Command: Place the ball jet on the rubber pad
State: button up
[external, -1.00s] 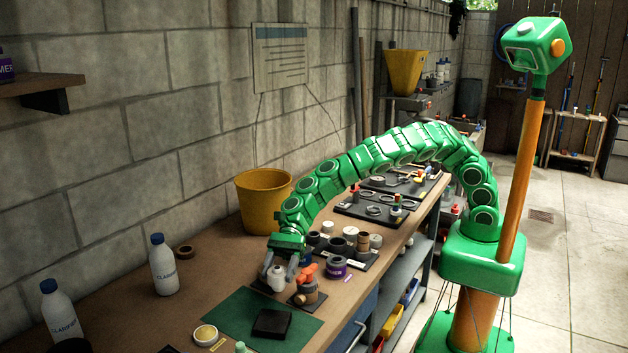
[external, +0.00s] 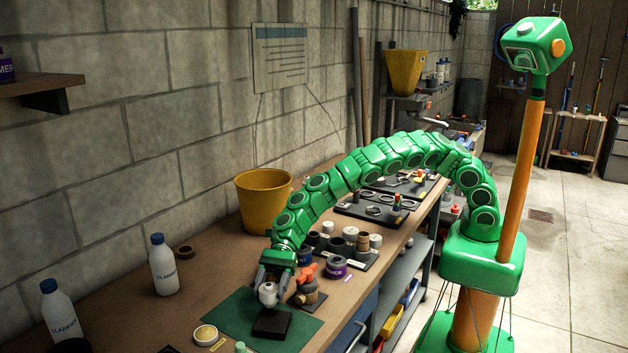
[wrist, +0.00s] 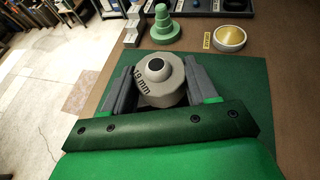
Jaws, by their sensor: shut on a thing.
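The ball jet (external: 268,295) is a small pale grey fitting. In the wrist view the ball jet (wrist: 157,98) has a round ball with a dark hole and the marking "19 mm" on its collar. My gripper (external: 269,284) is shut on it, with one grey finger on each side; the gripper (wrist: 161,70) also shows in the wrist view. The black, square rubber pad (external: 272,325) lies on the green mat. The jet is at the pad's far edge in the external view; I cannot tell whether they touch. The pad is hidden in the wrist view.
The green mat (external: 230,311) lies on the wooden bench. A brown fitting with an orange handle (external: 308,284) stands close right of my gripper. A dish with a yellowish top (external: 205,334) and a green stepped fitting (wrist: 165,25) are nearby. White bottles (external: 162,266) stand left.

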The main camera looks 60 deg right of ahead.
jog(key=shift+f, duration=0.7)
jog(key=shift+f, duration=0.1)
jog(key=o, duration=1)
jog(key=shift+o, duration=0.2)
jog(key=shift+v, duration=0.95)
jog(key=v, duration=1)
jog(key=shift+r, duration=0.2)
